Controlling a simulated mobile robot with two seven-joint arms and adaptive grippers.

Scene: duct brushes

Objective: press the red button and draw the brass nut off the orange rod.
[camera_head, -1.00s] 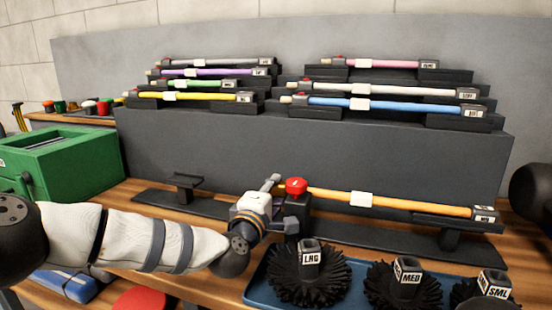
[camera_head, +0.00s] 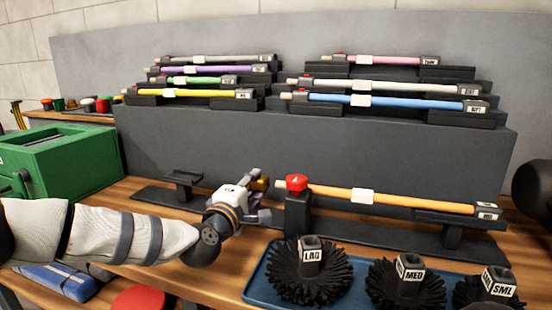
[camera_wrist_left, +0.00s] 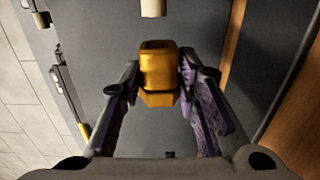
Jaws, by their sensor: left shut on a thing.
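My left gripper (camera_head: 257,190) is shut on the brass nut (camera_head: 259,183). In the left wrist view the nut (camera_wrist_left: 160,68) sits between the two fingers, with a gap to the pale rod end (camera_wrist_left: 153,7) above it. In the head view the orange rod (camera_head: 415,201) lies across a black stand, its bare pale tip pointing left towards the nut, apart from it. The red button (camera_head: 297,181) is on top of the black post (camera_head: 297,213) at the rod's left end. My right gripper does not show.
Other coloured rods rest on the stepped grey rack (camera_head: 330,150) behind. A green box (camera_head: 65,160) stands at the left. An empty black support (camera_head: 183,180) is left of my gripper.

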